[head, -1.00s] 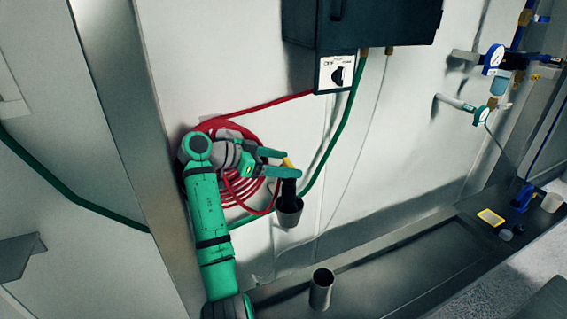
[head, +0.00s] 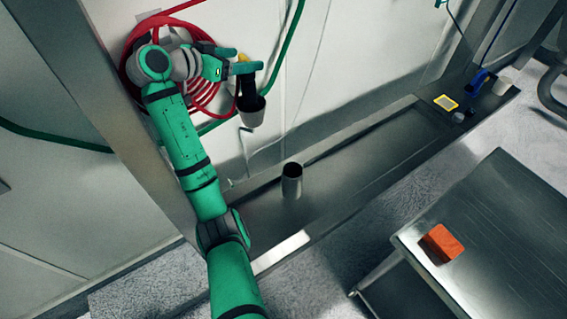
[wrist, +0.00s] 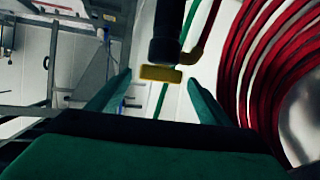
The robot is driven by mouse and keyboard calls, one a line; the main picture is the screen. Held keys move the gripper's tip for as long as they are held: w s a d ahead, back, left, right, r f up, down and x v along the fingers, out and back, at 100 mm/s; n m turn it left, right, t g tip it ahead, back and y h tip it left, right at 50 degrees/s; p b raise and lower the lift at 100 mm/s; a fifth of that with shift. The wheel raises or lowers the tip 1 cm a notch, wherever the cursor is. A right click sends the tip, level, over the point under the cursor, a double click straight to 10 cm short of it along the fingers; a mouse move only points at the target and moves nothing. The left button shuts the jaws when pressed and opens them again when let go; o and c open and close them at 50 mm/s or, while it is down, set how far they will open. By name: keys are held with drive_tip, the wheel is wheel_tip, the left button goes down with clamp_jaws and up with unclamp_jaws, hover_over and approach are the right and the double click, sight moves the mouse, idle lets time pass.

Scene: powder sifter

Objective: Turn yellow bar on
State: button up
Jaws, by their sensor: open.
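The yellow bar (head: 243,58) shows as a small yellow piece by the wall, next to a black pipe fitting. In the wrist view the yellow bar (wrist: 160,73) lies crosswise below the black fitting (wrist: 168,35). My gripper (head: 249,60) is open, with its fingers near the bar. In the wrist view my gripper (wrist: 158,82) has one finger on each side of the bar, with gaps visible. The fingers partly hide the bar in the head view, and contact is not visible.
A grey cup (head: 252,112) is under the black fitting. A coiled red hose (head: 205,95) hangs behind my wrist. A metal cylinder (head: 291,181) stands on the steel ledge (head: 370,160). An orange block (head: 442,243) sits on a steel table (head: 500,215) at right.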

drive_tip(key=n+t+y, duration=0.2)
drive_tip(key=n+y, duration=0.1)
drive_tip(key=shift+s+d, duration=0.15)
drive_tip(key=shift+d, duration=0.15)
drive_tip(key=n+y, duration=0.3)
drive_tip(key=n+t+y, duration=0.1)
drive_tip(key=y, duration=0.1)
drive_tip(key=shift+d, duration=0.35)
drive_tip(key=n+y, duration=0.4)
drive_tip(key=shift+d+g, duration=0.25)
drive_tip(key=shift+g, duration=0.05)
drive_tip(key=n+y, duration=0.1)
drive_tip(key=n+g+y, duration=0.2)
drive_tip(key=y, duration=0.1)
drive_tip(key=shift+d+n, duration=0.25)
drive_tip(key=shift+n, duration=0.15)
drive_tip(key=v, duration=1.1)
drive_tip(key=s+d+f+m+t+h, duration=0.1)
drive_tip(key=s+d+f+m+h, duration=0.1)
drive_tip(key=f, duration=1.2)
drive_tip(key=s+d+f+m+t+h, duration=0.1)
drive_tip(key=s+f+m, duration=0.3)
drive_tip(key=f, duration=1.1)
drive_tip(key=shift+s+d+t+h, duration=0.3)
drive_tip(key=shift+s+d+h, duration=0.3)
drive_tip(key=shift+s, duration=0.2)
